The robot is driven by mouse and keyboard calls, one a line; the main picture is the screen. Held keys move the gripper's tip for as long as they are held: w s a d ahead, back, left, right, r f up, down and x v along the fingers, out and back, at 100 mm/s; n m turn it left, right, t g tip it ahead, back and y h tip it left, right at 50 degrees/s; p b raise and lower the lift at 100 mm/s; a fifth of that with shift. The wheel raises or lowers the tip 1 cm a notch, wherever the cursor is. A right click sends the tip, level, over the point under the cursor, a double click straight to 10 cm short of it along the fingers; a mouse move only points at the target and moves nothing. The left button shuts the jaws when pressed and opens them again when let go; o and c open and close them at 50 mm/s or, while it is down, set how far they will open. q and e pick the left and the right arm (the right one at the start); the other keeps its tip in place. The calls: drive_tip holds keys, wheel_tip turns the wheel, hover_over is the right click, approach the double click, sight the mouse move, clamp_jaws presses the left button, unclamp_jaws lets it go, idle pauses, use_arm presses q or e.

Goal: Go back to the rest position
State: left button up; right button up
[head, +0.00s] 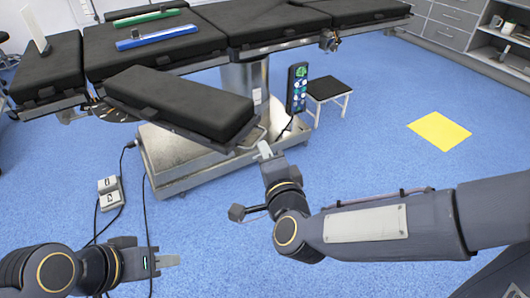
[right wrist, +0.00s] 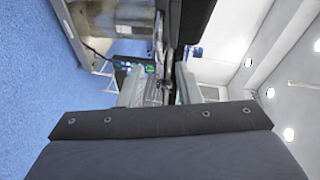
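My left gripper (head: 167,262) is low at the bottom left of the head view, over the blue floor. Its pale fingertips point right and overlap from this side, so its opening cannot be told. No object shows at them. My right gripper (head: 264,150) is near the middle, its fingertips pointing away toward the operating table's base, close to the lower right end of the tilted black pad (head: 180,100). In the right wrist view its two fingers (right wrist: 160,88) stand apart, with no held object visible between them.
The operating table (head: 265,22) fills the back, with a green case (head: 147,17) and a blue case (head: 157,36) on it. A remote (head: 297,88) hangs beside a black stool (head: 328,89). Pedals (head: 110,194) with cables lie at left. Floor at right is clear around a yellow square (head: 439,131).

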idle(0.3)
drive_tip(key=s+d+n+g+y, duration=0.1)
drive_tip(key=s+d+n+g, duration=0.15)
drive_tip(key=d, duration=0.25)
drive_tip(key=s+d+n+g+y, duration=0.1)
drive_tip(key=s+d+n, duration=0.1)
drive_tip(key=d+n, duration=0.3)
drive_tip(key=s+d+f+n+g+h+p, duration=0.1)
drive_tip(key=s+d+f+n+g+h, duration=0.15)
drive_tip(key=s+d, duration=0.45)
drive_tip(key=s+d+f+n+g+h+p, duration=0.1)
drive_tip(key=s+d+f+g, duration=0.3)
drive_tip(key=s, duration=0.5)
wheel_tip(320, 180, up, 33)
drive_tip(key=d+p, duration=0.1)
drive_tip(key=p, duration=3)
drive_tip(key=shift+f+y, duration=0.1)
drive_tip(key=shift+y, duration=0.15)
drive_tip(key=shift+w, duration=0.1)
